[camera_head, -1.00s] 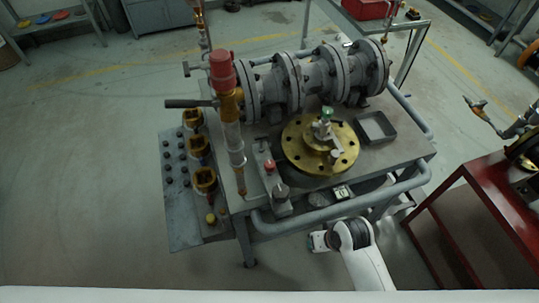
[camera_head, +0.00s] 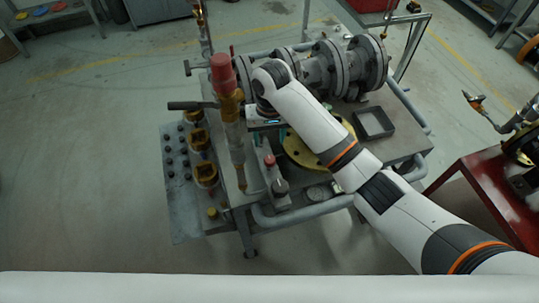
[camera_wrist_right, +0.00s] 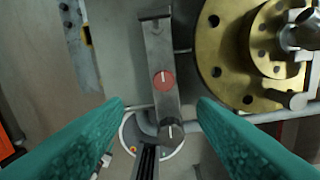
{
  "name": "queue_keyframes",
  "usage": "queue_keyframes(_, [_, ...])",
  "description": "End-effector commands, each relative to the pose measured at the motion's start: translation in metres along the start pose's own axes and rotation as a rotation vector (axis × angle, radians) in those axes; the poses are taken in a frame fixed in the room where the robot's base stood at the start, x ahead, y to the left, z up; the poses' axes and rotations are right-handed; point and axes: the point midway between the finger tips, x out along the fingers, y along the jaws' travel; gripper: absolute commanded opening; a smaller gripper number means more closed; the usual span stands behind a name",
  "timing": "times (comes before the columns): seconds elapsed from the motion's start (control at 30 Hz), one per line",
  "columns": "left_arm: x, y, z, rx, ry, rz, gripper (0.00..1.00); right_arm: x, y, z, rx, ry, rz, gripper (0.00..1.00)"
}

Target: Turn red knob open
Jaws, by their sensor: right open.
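The red knob (camera_wrist_right: 164,79) is a small round disc with a pale line on it, set on a narrow grey box (camera_wrist_right: 160,50) in the right wrist view. In the head view the red knob (camera_head: 269,160) shows near the front of the table. My right gripper (camera_wrist_right: 161,106) has its two teal fingers spread apart, one on each side of the box in the picture. Nothing is between the fingertips, and the knob appears just beyond them. In the head view my right gripper (camera_head: 266,123) hangs over the table, partly hidden by its wrist. My left gripper is not in view.
A dark grey knob (camera_wrist_right: 170,130) sits on the same box. A brass flange (camera_wrist_right: 225,50) lies right of it. A red-capped upright valve (camera_head: 222,72) stands left of my right wrist, with grey flanged pipe (camera_head: 345,70) behind. A black tray (camera_head: 374,123) lies at right.

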Motion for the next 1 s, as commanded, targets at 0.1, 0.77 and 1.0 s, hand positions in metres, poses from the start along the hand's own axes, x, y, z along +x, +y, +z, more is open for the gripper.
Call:
queue_keyframes(0.1, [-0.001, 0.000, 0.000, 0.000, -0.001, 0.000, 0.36, -0.007, -0.002, 0.008, 0.014, 0.007, -0.026, 0.52])
queue_keyframes(0.77, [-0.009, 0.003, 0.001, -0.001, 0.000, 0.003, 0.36, 0.098, -0.005, 0.008, 0.015, 0.009, -0.029, 0.52])
queue_keyframes(1.0, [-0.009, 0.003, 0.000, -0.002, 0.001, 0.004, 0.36, 0.111, -0.005, 0.008, 0.015, 0.006, -0.028, 0.52])
